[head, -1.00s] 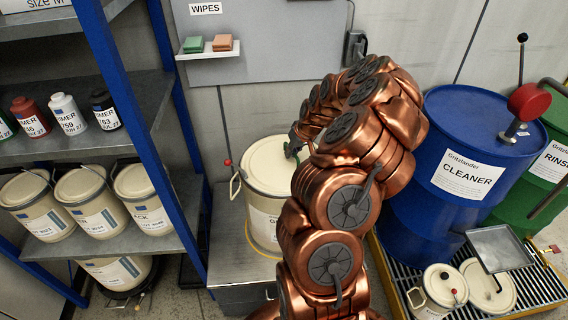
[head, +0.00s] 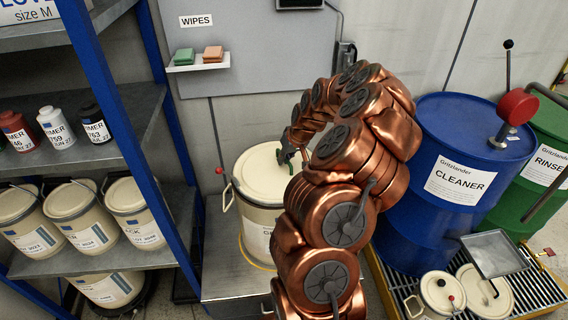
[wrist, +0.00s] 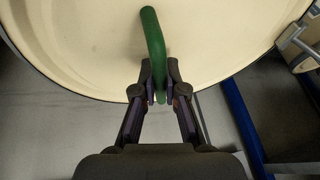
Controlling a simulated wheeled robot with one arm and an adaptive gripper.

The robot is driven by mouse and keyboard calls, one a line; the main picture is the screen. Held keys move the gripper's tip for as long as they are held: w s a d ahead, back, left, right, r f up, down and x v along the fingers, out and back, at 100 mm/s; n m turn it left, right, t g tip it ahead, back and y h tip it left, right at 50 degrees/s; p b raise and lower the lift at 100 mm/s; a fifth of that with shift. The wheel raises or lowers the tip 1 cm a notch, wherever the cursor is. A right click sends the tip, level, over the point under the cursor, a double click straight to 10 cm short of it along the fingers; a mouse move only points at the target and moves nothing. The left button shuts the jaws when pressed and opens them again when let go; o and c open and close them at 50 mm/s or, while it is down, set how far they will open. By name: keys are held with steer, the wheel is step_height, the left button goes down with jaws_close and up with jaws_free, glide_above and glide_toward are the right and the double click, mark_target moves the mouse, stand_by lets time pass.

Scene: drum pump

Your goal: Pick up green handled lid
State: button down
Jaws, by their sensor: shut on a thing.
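The cream lid (head: 264,178) with a green handle (head: 280,157) lies on a cream pail (head: 258,222) on the grey bench. I cannot see any gap between lid and pail. My gripper (head: 289,154) is at the right side of the lid, partly hidden by my copper arm. In the wrist view, my gripper (wrist: 160,98) is shut on the green handle (wrist: 154,42), with a finger on each side of its near end. The lid (wrist: 90,45) fills the upper part of that view.
A blue shelf rack (head: 150,110) with pails and bottles stands at left. A blue cleaner drum (head: 440,190) and a green rinse drum (head: 530,190) stand at right. A small wall shelf (head: 198,63) holds two sponges. Small lidded pails (head: 437,297) stand on the grating.

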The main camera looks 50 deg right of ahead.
steer(key=shift+r+b, duration=0.3)
steer(key=shift+r, duration=0.45)
steer(key=shift+s+a+r, duration=0.1)
steer(key=shift+r, duration=0.1)
steer(key=s+a+r+b, duration=0.2)
steer(key=s+a+b, duration=0.3)
steer(key=s+a, duration=0.6)
steer(key=w+d, duration=0.1)
steer(key=d, duration=0.1)
steer(key=w+d+b, duration=0.1)
steer(key=d, duration=0.1)
steer(key=w+d+b, duration=0.1)
steer(key=d, duration=0.1)
steer(key=shift+w+d+f, duration=0.15)
steer(key=shift+w, duration=0.2)
steer(key=b, duration=0.2)
glide_above(282, 166)
steer(key=s, duration=0.2)
steer(key=shift+w+a+r+y, duration=0.25)
steer(key=shift+r+y, duration=0.05)
steer(key=shift+r, duration=0.15)
steer(key=shift+w+d+r, duration=0.15)
steer(key=shift+w+d, duration=0.1)
steer(key=shift+w, duration=0.45)
steer(key=shift+f+b, duration=0.7)
steer(key=shift+f, duration=2.15)
steer(key=shift+a+b, duration=0.25)
steer(key=shift+b, duration=0.35)
